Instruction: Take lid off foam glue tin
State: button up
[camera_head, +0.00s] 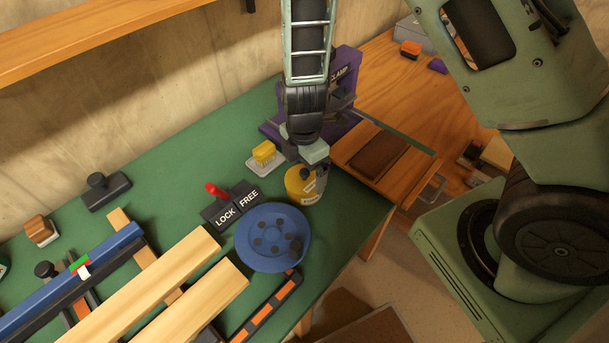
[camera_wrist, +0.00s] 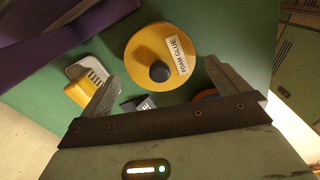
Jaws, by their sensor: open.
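The foam glue tin (camera_head: 302,186) is a yellow round tin on the green bench, just behind the blue disc. In the wrist view its yellow lid (camera_wrist: 150,45) is on top, with a dark round knob (camera_wrist: 160,71) and a white "FOAM GLUE" label. My gripper (camera_head: 318,165) is above the tin and partly hides it in the head view. In the wrist view my gripper (camera_wrist: 165,85) is open, its two fingers apart on either side of the picture, with the knob between and beyond them. Nothing is held. I cannot tell the exact height above the knob.
A blue disc (camera_head: 272,229) stands close in front of the tin. A LOCK/FREE switch block (camera_head: 229,209) with a red lever is to the left. A yellow block on a pale base (camera_head: 264,155) and a purple clamp-like tool (camera_head: 347,66) are near my gripper. The green bench's right edge is close.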

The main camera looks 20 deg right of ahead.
notch_tip(320, 180, down, 2)
jog(key=shift+f, duration=0.1)
jog(key=c, duration=0.7)
jog(key=shift+r, duration=0.2)
